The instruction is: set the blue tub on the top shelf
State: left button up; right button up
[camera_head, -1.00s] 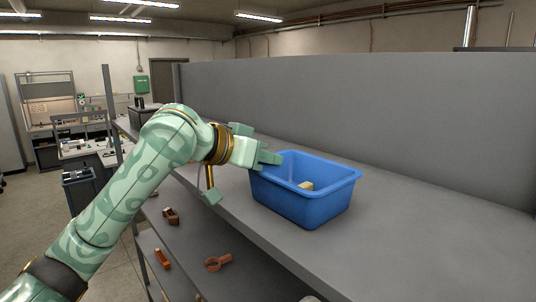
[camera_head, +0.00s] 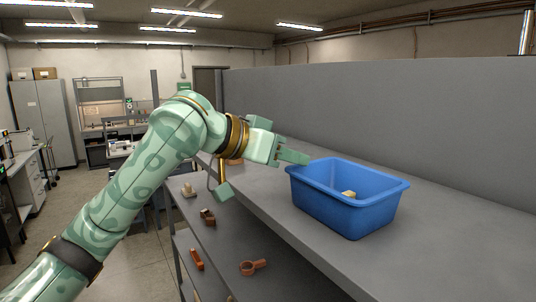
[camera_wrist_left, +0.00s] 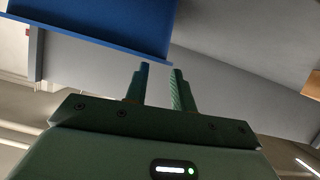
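The blue tub (camera_head: 345,214) stands upright on the top shelf (camera_head: 290,225), with a small pale block (camera_head: 348,194) inside. My left gripper (camera_head: 296,157) is at the tub's left end, with its fingers pointing at the rim. In the left wrist view the two fingers (camera_wrist_left: 160,85) are apart, with a narrow gap and nothing seen held between them. The tub (camera_wrist_left: 100,25) fills the upper left there, close to the fingertips; whether they touch it I cannot tell. My right gripper is out of view.
A tall grey panel (camera_head: 380,125) runs behind the shelf. The top shelf is bare in front of and right of the tub.

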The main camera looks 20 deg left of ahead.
pick_arm(q)
jog(key=v, duration=0.6)
jog(key=shift+s+a+b, duration=0.15)
jog(key=shift+s+b, duration=0.15)
jog(key=shift+b, duration=0.1)
jog(key=shift+r, duration=0.15)
